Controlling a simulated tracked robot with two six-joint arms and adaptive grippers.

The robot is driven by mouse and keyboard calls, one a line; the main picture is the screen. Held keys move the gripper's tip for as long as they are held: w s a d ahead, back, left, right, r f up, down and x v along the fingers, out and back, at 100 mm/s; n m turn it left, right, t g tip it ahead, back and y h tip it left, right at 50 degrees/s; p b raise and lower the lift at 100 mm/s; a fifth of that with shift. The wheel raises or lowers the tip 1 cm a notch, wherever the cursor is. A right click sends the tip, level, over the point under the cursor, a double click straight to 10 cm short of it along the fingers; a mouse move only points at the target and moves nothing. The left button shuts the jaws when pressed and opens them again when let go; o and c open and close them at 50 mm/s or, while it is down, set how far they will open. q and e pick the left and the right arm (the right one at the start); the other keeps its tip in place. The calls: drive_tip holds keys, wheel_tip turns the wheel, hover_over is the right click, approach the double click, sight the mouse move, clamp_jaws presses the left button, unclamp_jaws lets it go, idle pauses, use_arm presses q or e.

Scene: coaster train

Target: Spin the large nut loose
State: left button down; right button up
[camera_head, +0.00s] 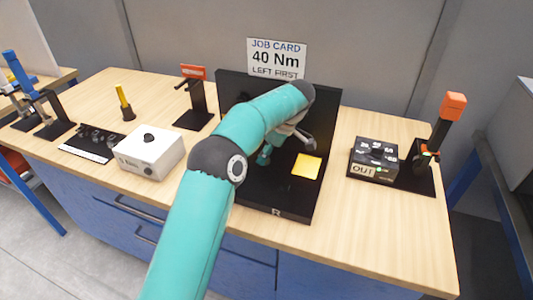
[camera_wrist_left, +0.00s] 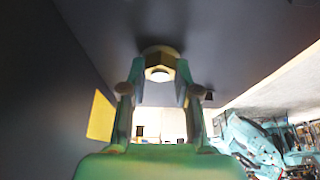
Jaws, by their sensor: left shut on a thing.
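The large nut (camera_wrist_left: 159,60) shows as a pale hexagonal ring against a dark surface in the left wrist view. My left gripper (camera_wrist_left: 159,78) has one finger on each side of it and is shut on it. In the head view my left gripper (camera_head: 290,140) is at the black stand (camera_head: 328,108), largely covered by my own teal arm. The nut is hidden there. My right gripper is in neither view.
A yellow note (camera_head: 306,167) lies right of my gripper. A white box with a black knob (camera_head: 150,158) stands left; a black box marked OUT (camera_head: 375,150) and an orange-topped tool (camera_head: 453,107) stand right. A job card (camera_head: 276,59) reads 40 Nm, left first.

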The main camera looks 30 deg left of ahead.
use_arm(q)
drive_tip(key=shift+w+d+f, duration=0.1)
drive_tip(key=shift+d+f, duration=0.05)
drive_tip(key=shift+d, duration=0.05)
drive_tip(key=c, duration=0.8)
unclamp_jaws()
drive_tip(key=shift+w, duration=0.1)
drive_tip(key=shift+c, duration=0.2)
drive_tip(key=shift+a, duration=0.1)
drive_tip(key=shift+v, duration=3.75)
